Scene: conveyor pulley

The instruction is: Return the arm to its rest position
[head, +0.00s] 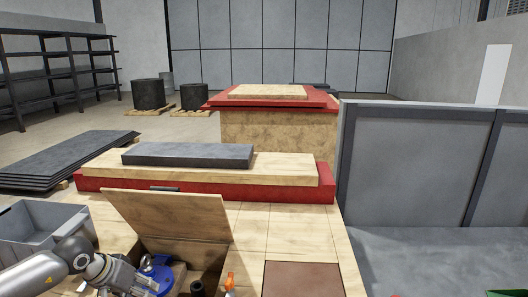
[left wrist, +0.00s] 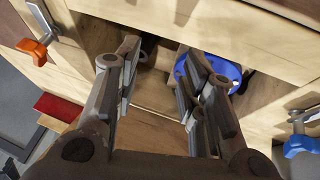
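My left arm comes in from the lower left in the head view, and its gripper (head: 125,279) is beside a blue round part (head: 157,274) in an open compartment of the wooden bench. In the left wrist view the two fingers of my left gripper (left wrist: 163,62) are spread apart, with nothing between them. The blue part (left wrist: 222,70) shows behind the right-hand finger, partly hidden by it. My right arm and gripper are not in view.
A raised wooden lid (head: 170,215) stands behind the compartment. A grey bin (head: 40,228) is at the left. An orange-handled clamp (left wrist: 34,48) and a blue-handled clamp (left wrist: 301,143) flank the opening. A grey partition (head: 420,165) stands at the right.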

